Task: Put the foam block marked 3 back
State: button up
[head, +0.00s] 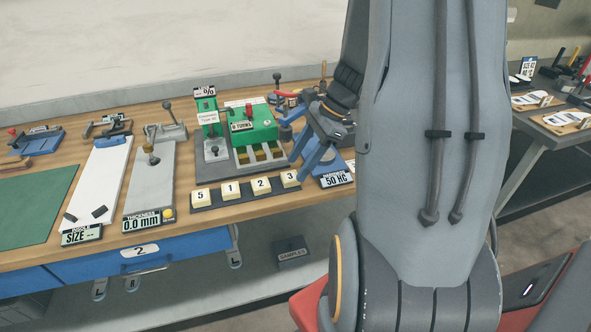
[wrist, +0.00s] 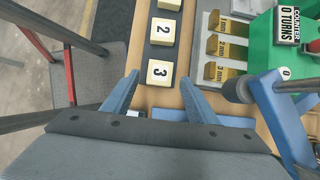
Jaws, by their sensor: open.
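The foam block marked 3 (head: 290,178) is a small cream cube with a dark numeral. It sits at the right end of a dark strip (head: 245,196) near the bench's front edge, in a row with blocks 5, 1 and 2. My gripper (head: 301,166) has blue fingers and is open beside block 3 in the head view. In the wrist view, block 3 (wrist: 160,73) appears between the tips of my gripper (wrist: 159,80), with a gap on each side. I cannot tell whether the fingertips are level with it or above it.
Behind the strip stands a grey fixture with slots marked in mm (wrist: 229,48) and a green machine with a counter (head: 252,122). A blue tool (wrist: 280,115) stands close to the right finger. A label reading 50 HC (head: 337,180) is right of the strip.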

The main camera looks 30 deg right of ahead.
jog(key=b+v, duration=0.1)
jog(key=v, duration=0.8)
jog(key=s+a+f+n+h, duration=0.2)
jog(key=s+a+n+h, duration=0.1)
jog(key=a+n, duration=0.7)
jog(key=s+a+f+n+h, duration=0.2)
jog(key=s+a+f+n, duration=0.1)
jog(key=a+n, duration=0.7)
jog(key=shift+f+n+g+h, duration=0.25)
jog(key=shift+n+g+h, duration=0.15)
jog(key=shift+n, duration=0.3)
